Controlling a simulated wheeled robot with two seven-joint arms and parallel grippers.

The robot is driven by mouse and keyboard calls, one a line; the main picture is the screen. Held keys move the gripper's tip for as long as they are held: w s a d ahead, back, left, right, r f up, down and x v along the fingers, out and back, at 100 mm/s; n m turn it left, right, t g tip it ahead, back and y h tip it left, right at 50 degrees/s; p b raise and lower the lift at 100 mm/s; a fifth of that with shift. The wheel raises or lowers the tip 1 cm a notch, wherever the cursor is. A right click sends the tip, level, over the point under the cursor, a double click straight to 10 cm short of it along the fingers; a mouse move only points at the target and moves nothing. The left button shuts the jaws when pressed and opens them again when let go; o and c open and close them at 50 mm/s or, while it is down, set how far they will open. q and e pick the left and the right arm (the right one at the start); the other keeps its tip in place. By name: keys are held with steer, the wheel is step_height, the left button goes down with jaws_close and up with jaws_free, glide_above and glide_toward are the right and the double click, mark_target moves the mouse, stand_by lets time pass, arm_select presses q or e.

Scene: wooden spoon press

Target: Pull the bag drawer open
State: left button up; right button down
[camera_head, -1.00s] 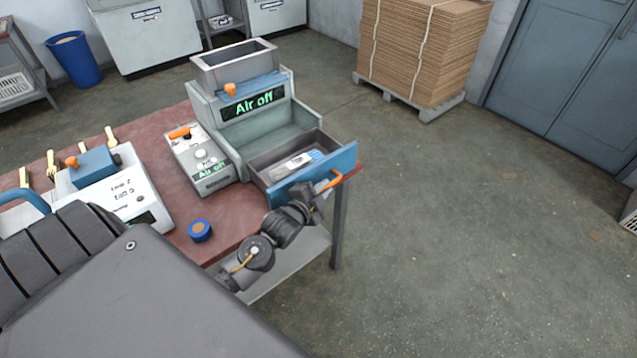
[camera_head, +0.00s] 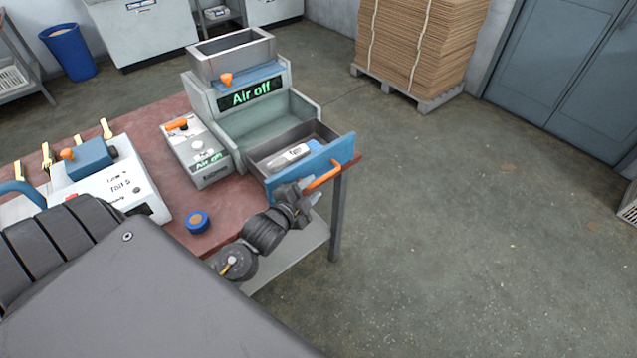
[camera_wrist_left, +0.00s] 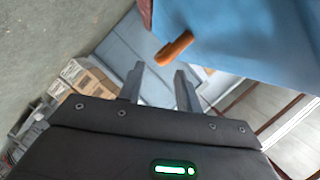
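The bag drawer (camera_head: 338,160), with a blue front and an orange bar handle (camera_head: 323,177), stands pulled out of the grey-green machine (camera_head: 240,120) on the table. White and blue bag-like items (camera_head: 290,157) lie inside it. My left gripper (camera_head: 309,192) is just below and in front of the handle. In the left wrist view, its two fingers (camera_wrist_left: 159,72) are spread with nothing between them. The orange handle (camera_wrist_left: 174,48) is just beyond the fingertips there, beside the blue drawer front (camera_wrist_left: 250,35). My right gripper is not in view.
A small control box (camera_head: 197,152) and a blue roll (camera_head: 198,221) sit on the red tabletop (camera_head: 170,200). A white device (camera_head: 120,185) with wooden spoons behind it stands at left. Open floor lies right of the table. Cardboard (camera_head: 420,45) is stacked on a pallet behind.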

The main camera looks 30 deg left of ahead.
arm_select(q)
steer(key=v, duration=0.5)
steer(key=shift+s+b, duration=0.1)
steer(key=shift+b, duration=0.2)
steer(key=s+f+n+g, duration=0.2)
steer(key=s+f, duration=0.1)
steer(key=f, duration=0.8)
steer(key=s+a+f+n+g, duration=0.1)
steer(key=s+f+n+g, duration=0.15)
steer(key=f, duration=0.85)
steer(key=s+f+n+g, duration=0.2)
steer(key=s+f, duration=0.2)
steer(key=f, duration=0.6)
steer(key=s+d+f+n+g, duration=0.1)
steer(key=s+f+g, duration=0.3)
steer(key=s+f, duration=0.6)
steer(key=s+d+f+n+g, duration=0.1)
steer(key=s+d+f+g, duration=0.3)
steer(key=s+f, duration=0.5)
steer(key=s, duration=0.8)
steer(key=shift+s+d+f, duration=0.2)
steer(key=shift+d+f, duration=0.05)
steer(key=shift+f, duration=0.1)
